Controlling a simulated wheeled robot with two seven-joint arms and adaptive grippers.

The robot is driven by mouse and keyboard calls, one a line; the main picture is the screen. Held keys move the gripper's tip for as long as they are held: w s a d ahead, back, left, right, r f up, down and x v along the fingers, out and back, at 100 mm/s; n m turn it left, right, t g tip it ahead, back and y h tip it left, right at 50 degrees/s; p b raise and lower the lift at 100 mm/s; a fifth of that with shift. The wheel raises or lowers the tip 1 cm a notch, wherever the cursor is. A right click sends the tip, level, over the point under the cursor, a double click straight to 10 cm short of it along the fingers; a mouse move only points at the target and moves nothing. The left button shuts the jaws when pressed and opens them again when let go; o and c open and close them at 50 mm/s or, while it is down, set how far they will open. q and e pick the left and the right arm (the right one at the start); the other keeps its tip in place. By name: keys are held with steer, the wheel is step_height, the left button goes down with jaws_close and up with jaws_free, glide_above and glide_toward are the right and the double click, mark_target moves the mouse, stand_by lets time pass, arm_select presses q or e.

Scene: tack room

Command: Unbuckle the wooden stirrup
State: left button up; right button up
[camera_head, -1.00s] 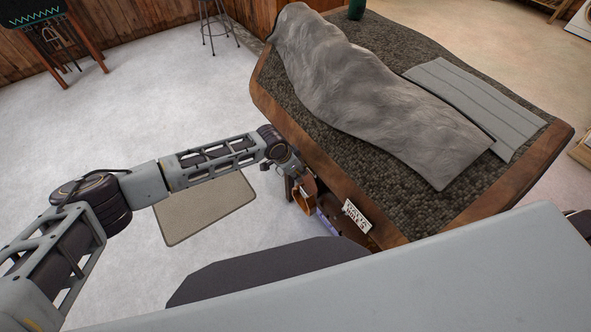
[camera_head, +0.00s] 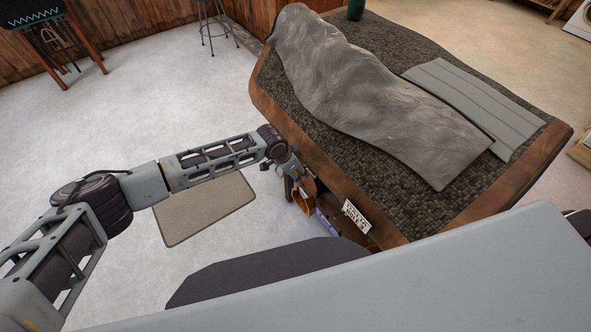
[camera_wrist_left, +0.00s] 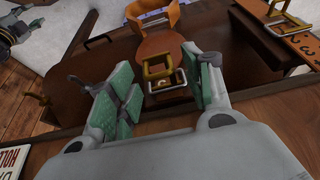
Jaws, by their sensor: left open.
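The wooden stirrup (camera_head: 302,203) is an orange-brown loop hanging low beside the table edge; it also shows at the top of the left wrist view (camera_wrist_left: 155,13). A brass-coloured buckle (camera_wrist_left: 154,67) lies on brown leather below it, with a pale metal frame close by. My left gripper (camera_wrist_left: 162,86) is open, its green-padded fingers on either side of the buckle with gaps visible. In the head view its fingers are small and partly hidden beside the table. A grey jointed part at the wrist view's upper left may be my right gripper; its jaws are unclear.
A second brass buckle (camera_wrist_left: 287,27) and a strap with numbers (camera_wrist_left: 302,46) are at the wrist view's upper right. A small sign (camera_head: 357,217) hangs at the table edge.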

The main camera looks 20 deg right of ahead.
arm_select(q)
steer(key=v, duration=1.2)
steer(key=shift+w+d, duration=0.1)
stand_by(0.7)
